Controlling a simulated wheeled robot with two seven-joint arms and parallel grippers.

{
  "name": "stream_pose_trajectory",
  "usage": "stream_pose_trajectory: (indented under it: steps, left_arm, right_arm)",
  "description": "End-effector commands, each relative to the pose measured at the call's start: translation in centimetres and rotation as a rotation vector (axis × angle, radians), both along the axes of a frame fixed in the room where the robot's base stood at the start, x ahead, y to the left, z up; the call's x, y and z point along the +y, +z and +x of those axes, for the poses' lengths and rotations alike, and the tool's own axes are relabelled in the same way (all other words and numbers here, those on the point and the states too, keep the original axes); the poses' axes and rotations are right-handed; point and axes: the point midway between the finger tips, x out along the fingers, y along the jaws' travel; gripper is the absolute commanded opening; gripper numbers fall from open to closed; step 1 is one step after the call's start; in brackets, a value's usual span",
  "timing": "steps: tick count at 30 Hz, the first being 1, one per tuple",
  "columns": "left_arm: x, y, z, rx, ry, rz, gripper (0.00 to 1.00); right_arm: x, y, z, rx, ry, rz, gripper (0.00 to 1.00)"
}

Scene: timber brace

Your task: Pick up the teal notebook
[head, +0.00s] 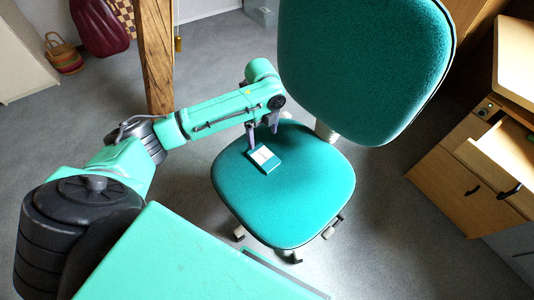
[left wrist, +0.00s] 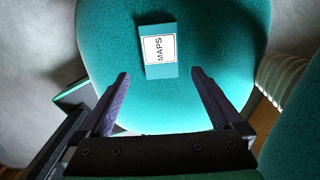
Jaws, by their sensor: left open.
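The teal notebook (head: 264,160) lies on the seat of a teal office chair (head: 300,195). In the left wrist view the notebook (left wrist: 158,69) has a white label reading "MAPS" and lies flat, ahead of the fingertips. My left gripper (head: 263,137) is above the seat, just behind the notebook in the head view. In the left wrist view the left gripper (left wrist: 160,76) is open, its two dark fingers apart with nothing held between them. My right gripper is not in view.
The chair's tall backrest (head: 365,60) rises behind the seat. A timber post (head: 155,55) stands behind my left arm. A wooden cabinet (head: 455,175) with an open drawer is on the right. A woven basket (head: 64,56) stands at the far left. Grey floor is clear around the chair.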

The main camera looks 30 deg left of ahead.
Motion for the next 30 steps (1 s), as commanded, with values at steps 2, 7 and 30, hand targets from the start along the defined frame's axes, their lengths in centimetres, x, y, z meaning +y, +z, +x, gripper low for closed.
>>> stream_pose_trajectory:
  steps: [2, 7, 30]
  left_arm:
    - [0.0, -2.7, -0.1, 0.002, 0.001, 0.000, 1.00]
    - [0.0, -5.5, 0.0, -0.001, 0.001, 0.000, 1.00]
    - [-0.2, -10.8, -0.1, -0.002, 0.000, 0.000, 0.29]
  right_arm:
    - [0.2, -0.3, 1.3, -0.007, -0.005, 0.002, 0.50]
    - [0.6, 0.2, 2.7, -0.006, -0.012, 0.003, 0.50]
    - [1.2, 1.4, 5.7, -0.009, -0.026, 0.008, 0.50]
